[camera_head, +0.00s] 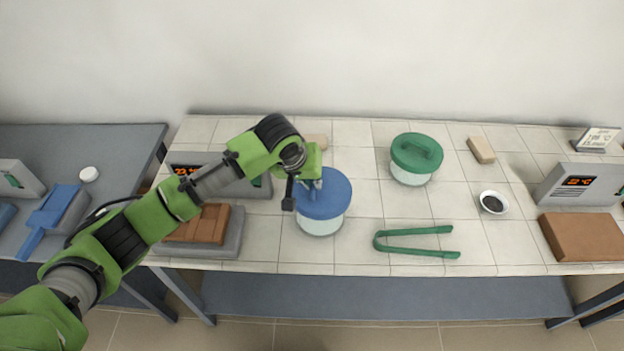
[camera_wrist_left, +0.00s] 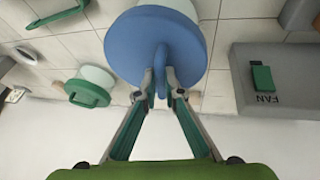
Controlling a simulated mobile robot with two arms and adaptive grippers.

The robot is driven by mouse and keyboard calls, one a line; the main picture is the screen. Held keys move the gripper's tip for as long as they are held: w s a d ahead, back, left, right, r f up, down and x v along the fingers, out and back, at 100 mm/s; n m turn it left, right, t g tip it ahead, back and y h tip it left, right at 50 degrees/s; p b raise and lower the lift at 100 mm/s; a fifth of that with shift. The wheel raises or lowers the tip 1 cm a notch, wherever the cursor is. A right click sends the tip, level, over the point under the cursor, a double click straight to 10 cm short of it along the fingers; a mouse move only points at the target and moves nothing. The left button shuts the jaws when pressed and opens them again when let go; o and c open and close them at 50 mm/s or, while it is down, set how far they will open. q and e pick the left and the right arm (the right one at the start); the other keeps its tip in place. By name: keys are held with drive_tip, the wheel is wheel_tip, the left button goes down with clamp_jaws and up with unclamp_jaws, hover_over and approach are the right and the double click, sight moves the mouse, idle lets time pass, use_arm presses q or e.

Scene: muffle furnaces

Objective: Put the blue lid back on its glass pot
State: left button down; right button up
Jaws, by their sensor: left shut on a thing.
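The blue lid (camera_head: 326,194) is over the top of the glass pot (camera_head: 320,222) in the middle of the tiled table. My left gripper (camera_head: 312,184) is shut on the handle of the blue lid, which also shows in the left wrist view (camera_wrist_left: 130,45). In the left wrist view the fingertips (camera_wrist_left: 161,76) pinch the upright handle. Part of the glass pot (camera_wrist_left: 178,8) shows behind the lid there. I cannot tell whether the lid rests fully on the rim. My right gripper is in neither view.
A second glass pot with a green lid (camera_head: 416,153) stands at the back right. Green tongs (camera_head: 415,241) lie at the front. A small dish of dark grains (camera_head: 493,203) and a tan block (camera_head: 481,150) are further right. Furnaces stand at left (camera_head: 230,180) and right (camera_head: 580,185).

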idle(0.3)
use_arm(q)
drive_tip(key=shift+f, duration=0.45)
drive_tip(key=shift+f+b, duration=0.5)
drive_tip(key=shift+f, duration=0.45)
idle(0.4)
drive_tip(key=c, duration=2.1)
unclamp_jaws()
